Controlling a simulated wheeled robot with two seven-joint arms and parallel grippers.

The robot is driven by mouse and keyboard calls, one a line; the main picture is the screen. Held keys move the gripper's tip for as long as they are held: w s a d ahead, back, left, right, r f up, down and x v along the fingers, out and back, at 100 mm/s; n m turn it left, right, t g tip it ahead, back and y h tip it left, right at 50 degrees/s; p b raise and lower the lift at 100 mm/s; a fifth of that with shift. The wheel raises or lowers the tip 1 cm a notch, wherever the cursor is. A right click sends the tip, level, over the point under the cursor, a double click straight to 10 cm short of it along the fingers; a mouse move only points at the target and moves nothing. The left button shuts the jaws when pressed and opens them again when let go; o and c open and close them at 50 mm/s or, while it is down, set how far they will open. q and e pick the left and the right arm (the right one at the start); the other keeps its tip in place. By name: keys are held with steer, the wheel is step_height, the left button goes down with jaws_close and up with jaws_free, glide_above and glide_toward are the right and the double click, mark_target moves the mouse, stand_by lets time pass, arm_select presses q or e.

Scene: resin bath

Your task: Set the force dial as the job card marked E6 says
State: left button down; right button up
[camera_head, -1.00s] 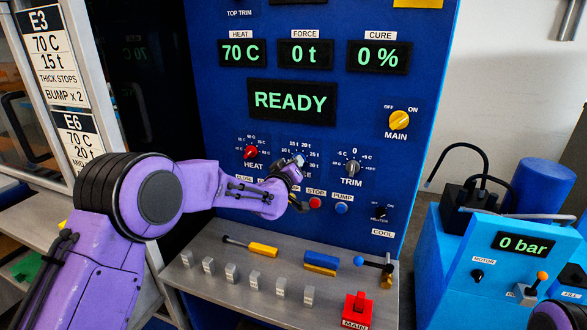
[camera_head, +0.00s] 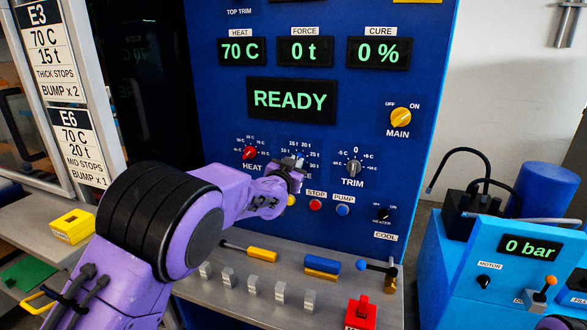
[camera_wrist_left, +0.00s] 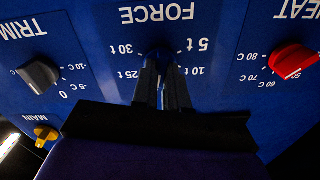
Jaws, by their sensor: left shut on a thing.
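The job card marked E6 (camera_head: 80,145) hangs at the left and reads 70 C, 20 t, MID STOPS, BUMP x 1. The blue force dial (camera_wrist_left: 160,53) shows upside down in the left wrist view, with 5 t, 10 t, 25 t and 30 t around it. My left gripper (camera_head: 292,164) is at this dial and hides most of it in the head view. Its fingers (camera_wrist_left: 162,85) are shut on the dial. Where the dial's pointer stands is hidden. The force display (camera_head: 305,51) reads 0 t. My right gripper is not in view.
The red heat dial (camera_head: 249,153) and the grey trim dial (camera_head: 353,167) flank the force dial. Stop (camera_head: 316,205) and pump (camera_head: 342,210) buttons sit just below. The E3 card (camera_head: 55,50) hangs above E6.

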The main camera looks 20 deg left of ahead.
arm_select(q)
steer(key=shift+r+m, duration=0.15)
steer(key=shift+m, duration=0.45)
steer(key=shift+b, duration=0.3)
steer(key=c, duration=1.1)
jaws_free()
steer(key=shift+c, duration=0.2)
steer(key=shift+m, duration=0.3)
steer(key=s+b, duration=0.3)
steer(key=s, duration=0.7)
steer(key=shift+s+a, duration=0.15)
steer(key=shift+s, duration=0.1)
